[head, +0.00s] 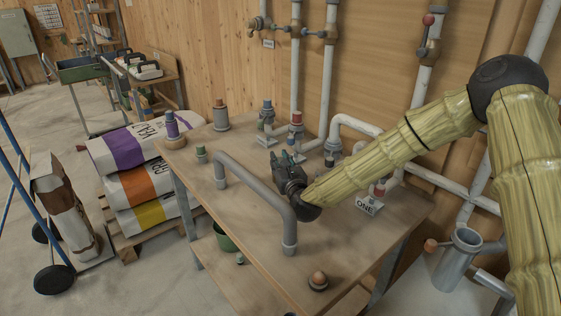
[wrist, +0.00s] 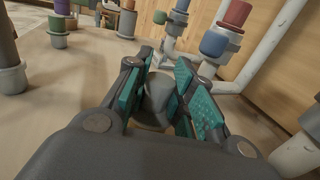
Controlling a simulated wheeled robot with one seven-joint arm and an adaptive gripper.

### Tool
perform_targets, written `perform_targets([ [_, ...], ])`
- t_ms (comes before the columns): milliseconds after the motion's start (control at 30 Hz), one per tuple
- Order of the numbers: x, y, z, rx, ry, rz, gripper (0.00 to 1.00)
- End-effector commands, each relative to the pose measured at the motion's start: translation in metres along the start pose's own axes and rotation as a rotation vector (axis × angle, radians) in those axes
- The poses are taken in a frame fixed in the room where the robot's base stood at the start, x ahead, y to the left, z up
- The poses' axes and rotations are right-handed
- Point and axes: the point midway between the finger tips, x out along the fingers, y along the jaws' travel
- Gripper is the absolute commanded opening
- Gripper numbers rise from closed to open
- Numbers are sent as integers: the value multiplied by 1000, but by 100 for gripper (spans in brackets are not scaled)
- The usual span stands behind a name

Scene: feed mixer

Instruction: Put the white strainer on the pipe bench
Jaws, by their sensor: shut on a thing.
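The pipe bench (head: 248,245) is a wooden-topped table with pipes and capped fittings on it. My gripper (head: 287,160) is low over the middle of the bench, just behind the grey bent pipe (head: 255,178). In the wrist view its teal-padded fingers (wrist: 163,78) are closed around a grey, rounded piece (wrist: 157,95). The fingers cover much of this piece, and I cannot tell whether it is the white strainer or whether it touches the bench. I cannot pick out the white strainer for certain elsewhere.
Fittings with blue (head: 267,112) and red (head: 297,128) caps stand behind my gripper. A "ONE" sign (head: 368,206) is to its right. A round knob fitting (head: 318,281) is near the front edge. Stacked sacks (head: 140,185) lie left of the bench.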

Motion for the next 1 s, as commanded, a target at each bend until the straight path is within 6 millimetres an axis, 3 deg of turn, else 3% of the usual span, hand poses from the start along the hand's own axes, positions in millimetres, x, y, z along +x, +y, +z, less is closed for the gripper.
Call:
perform_targets([
  [167,0,0,-4,0,0,0,0],
  [200,0,0,-3,-1,1,0,31],
  [300,0,0,-3,-1,1,0,46],
  [733,-2,0,0,1,1,0,46],
  [1000,-46,0,-2,4,2,0,46],
])
